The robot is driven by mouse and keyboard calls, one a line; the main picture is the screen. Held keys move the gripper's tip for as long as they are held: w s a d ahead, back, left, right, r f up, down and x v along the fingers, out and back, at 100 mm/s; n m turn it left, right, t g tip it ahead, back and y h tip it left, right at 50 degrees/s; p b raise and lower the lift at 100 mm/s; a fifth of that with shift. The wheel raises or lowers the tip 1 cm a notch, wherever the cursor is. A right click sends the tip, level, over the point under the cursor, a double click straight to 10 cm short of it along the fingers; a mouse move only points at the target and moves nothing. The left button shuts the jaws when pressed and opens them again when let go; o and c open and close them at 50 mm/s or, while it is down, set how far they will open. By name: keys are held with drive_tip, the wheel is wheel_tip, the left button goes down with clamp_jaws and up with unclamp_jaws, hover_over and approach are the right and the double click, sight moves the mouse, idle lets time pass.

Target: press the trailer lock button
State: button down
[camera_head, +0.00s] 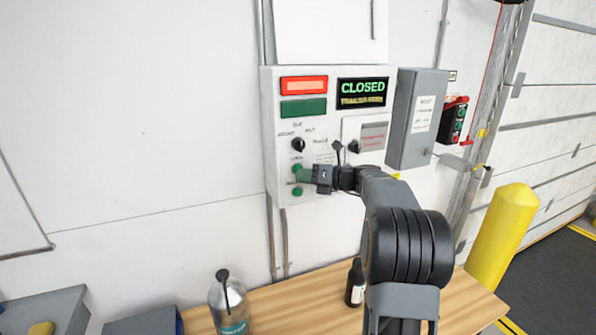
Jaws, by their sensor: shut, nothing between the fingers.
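A white control panel (271,120) hangs on the wall at the picture's centre. It has a lit red lamp (304,85), a dark green lamp (303,109) and a display (362,92) reading CLOSED in green. A black selector knob (298,145) sits below the lamps. Below it are small green buttons, the lowest (297,192) in clear view. The button labels are too small to read, so I cannot tell which is the trailer lock. My gripper (305,175) is shut and empty, its tip at the upper green button; I cannot tell whether it touches. It partly hides that button.
A grey box (414,120) is mounted right of the panel, with a red-and-black control station (454,120) beyond. Below is a wooden table (290,312) with a clear bottle (229,305) and a dark bottle (355,284). A yellow bollard (503,237) stands at right.

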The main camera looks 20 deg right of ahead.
drive_tip(key=shift+w, duration=0.45)
idle(0.3)
drive_tip(key=shift+s, duration=0.1)
idle(0.3)
drive_tip(key=shift+s, duration=0.75)
drive_tip(key=shift+s, duration=0.1)
drive_tip(key=shift+s+b, duration=0.4)
drive_tip(key=shift+s, duration=2)
